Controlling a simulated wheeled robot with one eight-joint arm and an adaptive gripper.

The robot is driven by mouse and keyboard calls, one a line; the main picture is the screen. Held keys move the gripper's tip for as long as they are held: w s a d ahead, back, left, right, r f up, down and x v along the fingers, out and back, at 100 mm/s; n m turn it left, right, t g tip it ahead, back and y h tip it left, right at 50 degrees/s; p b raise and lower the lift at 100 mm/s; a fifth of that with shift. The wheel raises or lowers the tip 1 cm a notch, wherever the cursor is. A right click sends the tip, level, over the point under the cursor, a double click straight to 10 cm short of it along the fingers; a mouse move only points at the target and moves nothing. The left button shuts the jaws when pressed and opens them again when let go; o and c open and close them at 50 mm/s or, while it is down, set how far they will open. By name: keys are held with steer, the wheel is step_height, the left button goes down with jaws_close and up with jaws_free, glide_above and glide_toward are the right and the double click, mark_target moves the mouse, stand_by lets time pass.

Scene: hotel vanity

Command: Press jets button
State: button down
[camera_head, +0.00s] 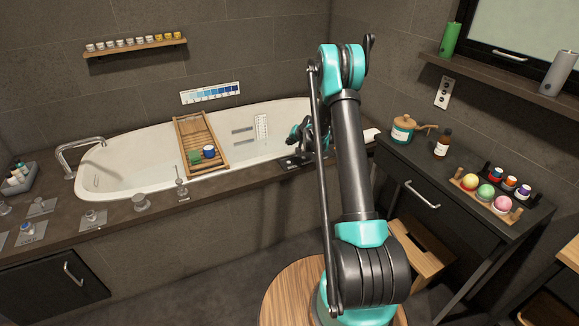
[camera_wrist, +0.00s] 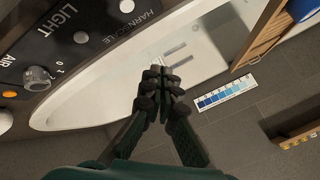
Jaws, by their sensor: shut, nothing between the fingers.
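A dark control panel (camera_head: 290,163) sits on the right end of the bathtub's front rim. A small orange light (camera_wrist: 9,94) is at the left edge. I can read no jets label, so I cannot tell which button is the jets one. My gripper (camera_wrist: 160,82) is shut and empty, above the tub side, apart from the panel. In the head view it is partly hidden behind my arm.
A dark vanity (camera_head: 455,190) with bottles and coloured balls stands at right. A wooden stool (camera_head: 285,290) is below.

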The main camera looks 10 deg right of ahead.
mark_target(290, 162)
stand_by(0.3)
steer(key=shift+f, duration=4.4)
steer(key=shift+f, duration=0.1)
steer(key=shift+f, duration=0.3)
steer(key=shift+f, duration=0.35)
steer(key=shift+r, duration=0.75)
steer(key=shift+r, duration=0.1)
steer(key=shift+r, duration=2.4)
